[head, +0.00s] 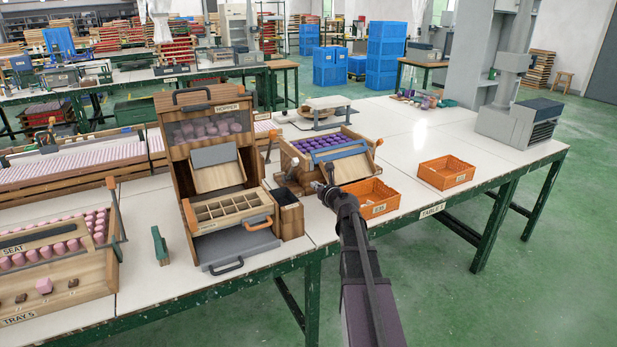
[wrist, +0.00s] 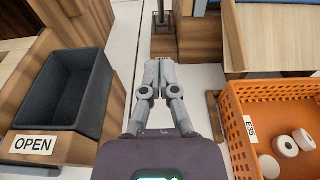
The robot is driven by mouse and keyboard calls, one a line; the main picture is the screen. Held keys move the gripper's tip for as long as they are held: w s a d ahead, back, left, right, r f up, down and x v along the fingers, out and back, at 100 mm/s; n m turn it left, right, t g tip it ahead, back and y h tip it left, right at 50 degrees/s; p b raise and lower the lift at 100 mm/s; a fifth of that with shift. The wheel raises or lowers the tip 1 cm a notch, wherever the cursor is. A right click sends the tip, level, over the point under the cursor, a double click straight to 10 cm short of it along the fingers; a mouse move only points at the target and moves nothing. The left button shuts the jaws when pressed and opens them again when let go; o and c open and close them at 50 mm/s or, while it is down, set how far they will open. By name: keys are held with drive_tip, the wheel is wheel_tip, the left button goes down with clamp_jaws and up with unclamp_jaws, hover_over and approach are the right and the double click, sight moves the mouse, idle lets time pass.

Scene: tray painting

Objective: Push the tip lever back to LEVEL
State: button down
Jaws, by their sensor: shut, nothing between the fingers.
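A wooden tray stand (head: 325,178) with purple pieces in its tray stands on the table in the head view. A lever with an orange knob (head: 273,137) stands at its left side; I cannot read a LEVEL mark. My gripper (head: 319,187) is low in front of the stand's left front corner. In the wrist view, the fingers of my gripper (wrist: 159,66) are shut and empty. Beyond the fingertips a dark upright post (wrist: 160,14) rises from a wooden block (wrist: 176,45), apart from them. I cannot tell whether this post is the lever.
A dark bin (wrist: 66,88) in a wooden frame marked OPEN is close on the left. An orange crate (wrist: 238,118) with pale round pieces is close on the right. The hopper stand (head: 178,170) rises left of the stand.

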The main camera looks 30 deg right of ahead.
drive_tip(key=b, duration=0.2)
approach(296, 165)
drive_tip(key=w+f, duration=0.4)
drive_tip(key=shift+w+a+r+p, duration=0.15)
drive_tip(key=shift+w+r+p, duration=0.5)
drive_tip(key=shift+w+p, duration=0.05)
drive_tip(key=shift+w+a+r+p, duration=0.15)
drive_tip(key=shift+w+r+p, duration=0.5)
drive_tip(key=shift+d, duration=0.15)
drive_tip(key=shift+r, duration=0.1)
drive_tip(key=shift+r+p, duration=0.1)
drive_tip(key=shift+p, duration=0.2)
